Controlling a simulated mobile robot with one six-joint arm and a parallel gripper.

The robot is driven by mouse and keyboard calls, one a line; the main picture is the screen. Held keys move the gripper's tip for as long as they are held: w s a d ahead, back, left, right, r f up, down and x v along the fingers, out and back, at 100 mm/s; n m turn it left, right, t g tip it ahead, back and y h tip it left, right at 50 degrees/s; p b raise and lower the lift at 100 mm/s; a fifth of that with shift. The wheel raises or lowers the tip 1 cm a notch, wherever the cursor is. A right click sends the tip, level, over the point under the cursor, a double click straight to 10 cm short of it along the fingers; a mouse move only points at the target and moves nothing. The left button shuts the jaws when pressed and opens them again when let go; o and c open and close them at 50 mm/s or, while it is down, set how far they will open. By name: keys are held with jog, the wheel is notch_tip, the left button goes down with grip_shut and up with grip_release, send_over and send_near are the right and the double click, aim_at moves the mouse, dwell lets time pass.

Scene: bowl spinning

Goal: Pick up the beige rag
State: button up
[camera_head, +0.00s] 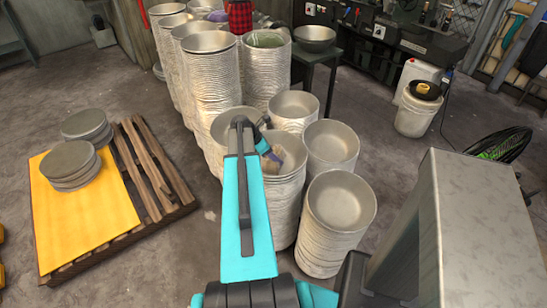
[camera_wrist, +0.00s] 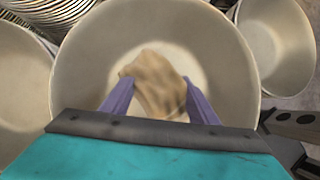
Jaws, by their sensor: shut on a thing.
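The beige rag (camera_wrist: 155,82) is a crumpled cloth between the two purple fingers of my gripper (camera_wrist: 160,103) in the wrist view. My gripper is shut on it. Behind the rag in that view is the inside of a wide metal bowl (camera_wrist: 215,50). In the head view the rag (camera_head: 274,158) shows at my gripper (camera_head: 270,153), over the bowl on top of a stack in the middle. I cannot tell whether the rag still touches the bowl. My teal arm hides part of that stack.
Several tall stacks of metal bowls (camera_head: 340,200) stand close around my gripper. A wooden pallet (camera_head: 150,180) with a yellow sheet (camera_head: 100,225) and metal discs (camera_head: 72,163) lies at left. A dark stool with a bowl (camera_head: 315,36) stands behind. A grey block-shaped machine (camera_head: 480,230) fills the lower right.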

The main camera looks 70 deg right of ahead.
jog(key=shift+r, duration=0.15)
jog(key=shift+r+b, duration=0.7)
jog(key=shift+r, duration=4.15)
